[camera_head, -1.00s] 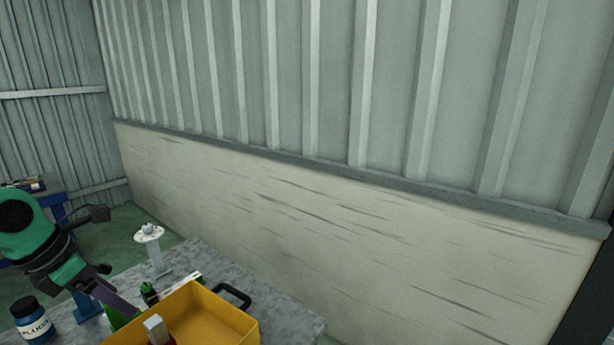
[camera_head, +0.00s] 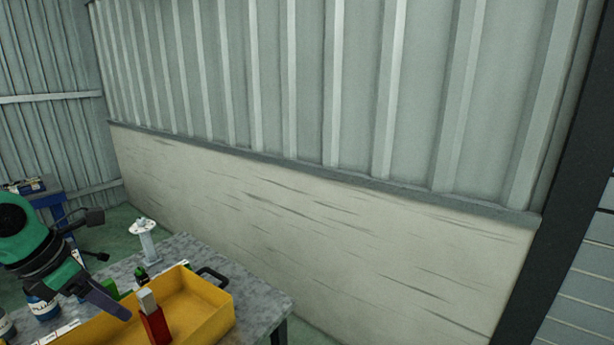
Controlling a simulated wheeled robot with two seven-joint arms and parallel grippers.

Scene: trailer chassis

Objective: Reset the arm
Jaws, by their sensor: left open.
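My left arm comes in from the left edge, green with a dark wrist. My left gripper (camera_head: 112,300) is open, and a dark finger points down and right over the left part of the yellow bin (camera_head: 208,327). I see nothing held in it. The far finger is hard to make out. My right arm and gripper are not in view.
A red block with a silver top (camera_head: 155,325) stands in the bin. The bin sits on a grey table (camera_head: 262,296) with a white stand (camera_head: 146,240), a green bottle (camera_head: 141,273) and a blue jar (camera_head: 42,307). A pale wall panel (camera_head: 330,230) stands behind. A dark post (camera_head: 560,200) is at right.

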